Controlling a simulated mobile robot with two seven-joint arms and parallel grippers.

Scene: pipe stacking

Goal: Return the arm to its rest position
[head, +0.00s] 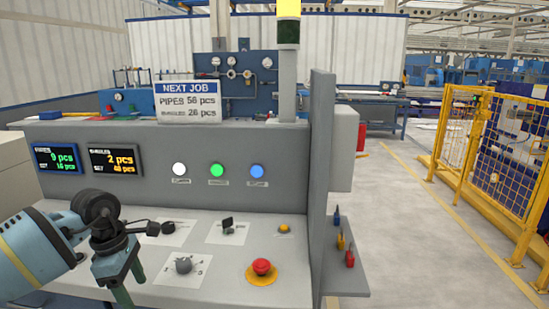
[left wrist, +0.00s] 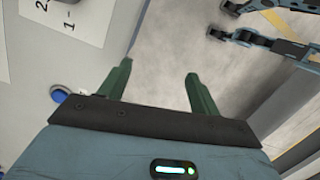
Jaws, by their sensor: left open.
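My left gripper (head: 122,290) is at the lower left of the head view, over the near left part of the sloped control desk (head: 215,285). Its two green fingers point down and stand apart. In the left wrist view the fingers (left wrist: 158,75) are spread with nothing between them, above bare grey floor (left wrist: 165,45). The desk edge lies to their left there. My right gripper does not show in the head view.
The desk carries a rotary knob (head: 183,265), a black switch (head: 227,223) and a red emergency button (head: 262,267). A grey upright panel (head: 322,180) closes its right side. A yellow fence (head: 480,150) stands at the right, with clear floor (head: 410,220) between.

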